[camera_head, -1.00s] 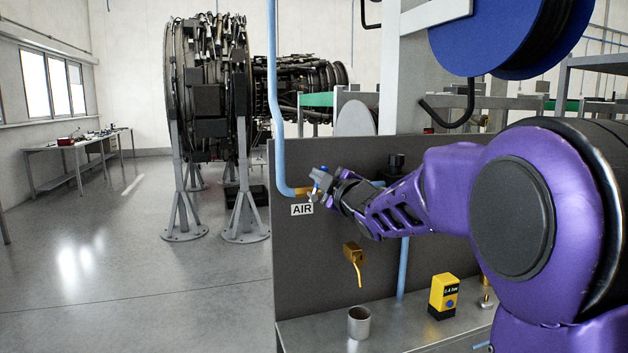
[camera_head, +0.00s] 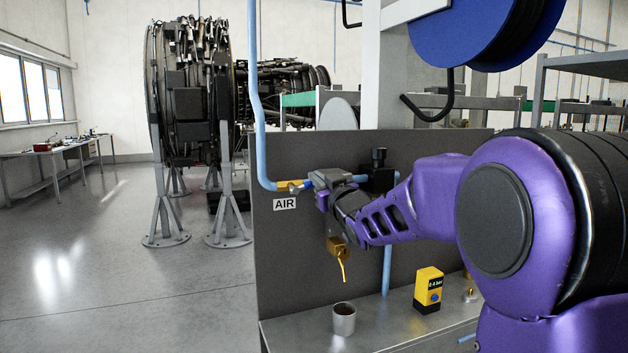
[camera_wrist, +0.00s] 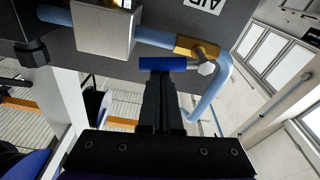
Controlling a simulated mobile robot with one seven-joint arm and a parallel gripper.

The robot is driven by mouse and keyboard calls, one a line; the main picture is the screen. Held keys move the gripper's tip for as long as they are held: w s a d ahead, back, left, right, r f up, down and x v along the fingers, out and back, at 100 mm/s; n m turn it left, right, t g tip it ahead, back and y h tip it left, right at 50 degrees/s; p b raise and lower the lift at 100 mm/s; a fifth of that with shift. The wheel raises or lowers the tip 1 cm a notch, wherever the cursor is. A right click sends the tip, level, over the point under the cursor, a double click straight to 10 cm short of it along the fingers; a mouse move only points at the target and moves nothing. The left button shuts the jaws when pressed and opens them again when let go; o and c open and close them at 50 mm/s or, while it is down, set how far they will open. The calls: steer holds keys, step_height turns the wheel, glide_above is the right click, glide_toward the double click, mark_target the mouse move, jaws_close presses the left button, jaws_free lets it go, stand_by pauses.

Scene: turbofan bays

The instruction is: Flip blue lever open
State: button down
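The blue lever (camera_wrist: 162,64) shows in the wrist view as a short blue handle. A grey knuckle (camera_wrist: 206,68) joins it to a brass valve (camera_wrist: 197,48) on the light-blue pipe. The handle lies roughly along the pipe there. My gripper (camera_wrist: 160,76) has its black fingers close together, with the tips right at the handle's lower edge. I cannot tell whether they touch it. In the head view my gripper (camera_head: 322,184) is at the panel, right of the brass valve (camera_head: 285,185). It hides most of the lever, and only a little blue shows.
The dark panel (camera_head: 310,155) carries an AIR label (camera_head: 285,204) and a brass spout (camera_head: 340,255) below my wrist. A metal cup (camera_head: 344,318) and a yellow gauge (camera_head: 429,289) stand on the metal bench (camera_head: 385,325). A grey box (camera_wrist: 103,30) sits on the pipe beside the lever.

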steer(key=shift+d+f+m+b, duration=0.2)
steer(key=shift+f+m+b, duration=0.2)
steer(key=shift+m, duration=0.1)
steer(key=shift+w+f, duration=0.1)
stand_by(0.4)
step_height(320, 180, up, 4)
steer(key=p, duration=0.2)
steer(key=v, duration=0.9)
steer(key=shift+b, duration=0.45)
steer(key=shift+f, duration=0.1)
